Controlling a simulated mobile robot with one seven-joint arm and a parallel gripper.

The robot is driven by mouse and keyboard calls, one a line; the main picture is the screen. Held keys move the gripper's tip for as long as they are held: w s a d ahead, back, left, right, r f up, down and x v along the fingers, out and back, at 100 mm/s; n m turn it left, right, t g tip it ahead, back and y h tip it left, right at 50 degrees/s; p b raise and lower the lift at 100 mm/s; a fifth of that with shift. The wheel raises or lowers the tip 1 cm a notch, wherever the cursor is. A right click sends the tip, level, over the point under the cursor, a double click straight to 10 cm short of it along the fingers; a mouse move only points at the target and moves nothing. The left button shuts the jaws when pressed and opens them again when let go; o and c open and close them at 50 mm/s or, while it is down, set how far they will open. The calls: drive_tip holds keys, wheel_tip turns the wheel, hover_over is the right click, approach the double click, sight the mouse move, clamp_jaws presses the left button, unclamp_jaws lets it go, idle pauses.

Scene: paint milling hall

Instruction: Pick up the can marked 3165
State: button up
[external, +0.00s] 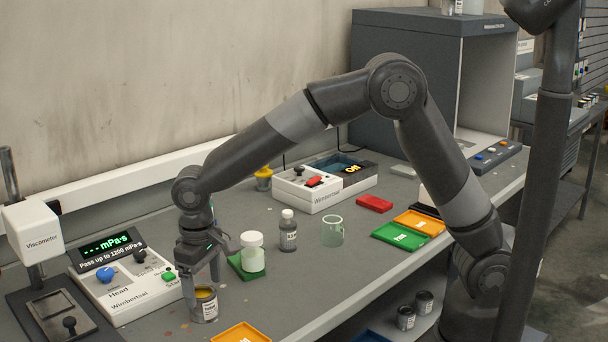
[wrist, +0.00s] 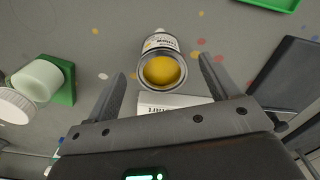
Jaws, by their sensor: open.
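An open can of yellow paint (external: 204,304) stands upright on the bench top at the front left, with a pale printed label. My gripper (external: 203,284) is open and pointing down around the can's upper part. Two closed grey cans (external: 406,318) stand on the shelf below, their numbers also unreadable.
An orange tray (external: 240,334) is in front. A grey bottle (external: 288,234) and glass beaker (external: 332,232) stand farther right.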

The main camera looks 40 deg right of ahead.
sight(201, 296)
drive_tip(key=f, duration=0.5)
drive_tip(key=shift+w+a, duration=0.2)
drive_tip(key=shift+w, duration=0.1)
drive_tip(key=shift+c, duration=0.4)
drive_tip(key=c, duration=1.1)
